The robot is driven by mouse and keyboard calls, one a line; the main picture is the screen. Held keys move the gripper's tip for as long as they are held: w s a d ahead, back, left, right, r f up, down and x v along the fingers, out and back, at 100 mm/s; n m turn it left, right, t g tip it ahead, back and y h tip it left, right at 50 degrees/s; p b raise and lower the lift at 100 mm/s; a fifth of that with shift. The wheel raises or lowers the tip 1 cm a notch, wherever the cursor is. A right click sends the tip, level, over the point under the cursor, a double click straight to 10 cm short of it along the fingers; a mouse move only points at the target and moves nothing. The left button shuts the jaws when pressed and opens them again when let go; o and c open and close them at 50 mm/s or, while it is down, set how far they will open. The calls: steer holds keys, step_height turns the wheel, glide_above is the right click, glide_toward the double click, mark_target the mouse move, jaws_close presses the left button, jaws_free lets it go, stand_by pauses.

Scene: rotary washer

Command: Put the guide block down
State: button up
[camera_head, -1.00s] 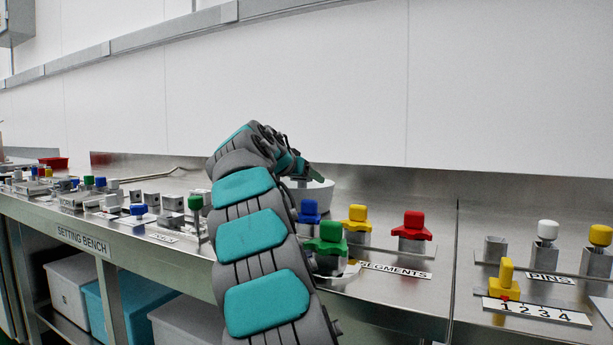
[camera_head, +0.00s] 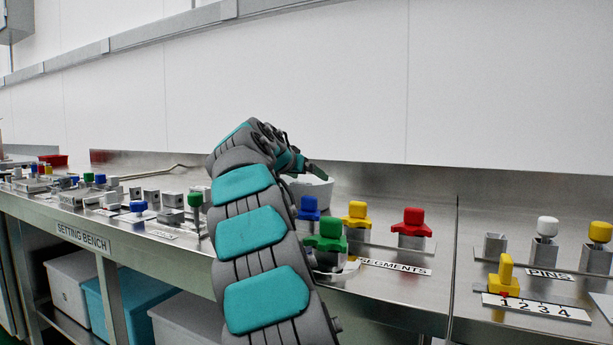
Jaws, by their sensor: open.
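My arm reaches over the bench and bends down behind itself. My gripper (camera_head: 316,172) shows only in part at its end, with one dark finger in sight beside a pale grey rounded vessel (camera_head: 318,189); the rest is hidden by the arm. No held object shows. I cannot tell which piece is the guide block. A green-topped piece (camera_head: 330,231) stands just right of my forearm, near the SEGMENTS label. Several metal blocks (camera_head: 172,200) stand in a row left of my arm.
Blue (camera_head: 309,204), yellow (camera_head: 357,211) and red (camera_head: 413,217) topped pieces stand on the right of my arm. A yellow piece (camera_head: 505,272) stands by a numbered strip (camera_head: 535,309).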

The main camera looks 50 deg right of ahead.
step_height(320, 180, up, 7)
steer(key=p, duration=0.5)
steer(key=shift+a, duration=0.1)
stand_by(0.5)
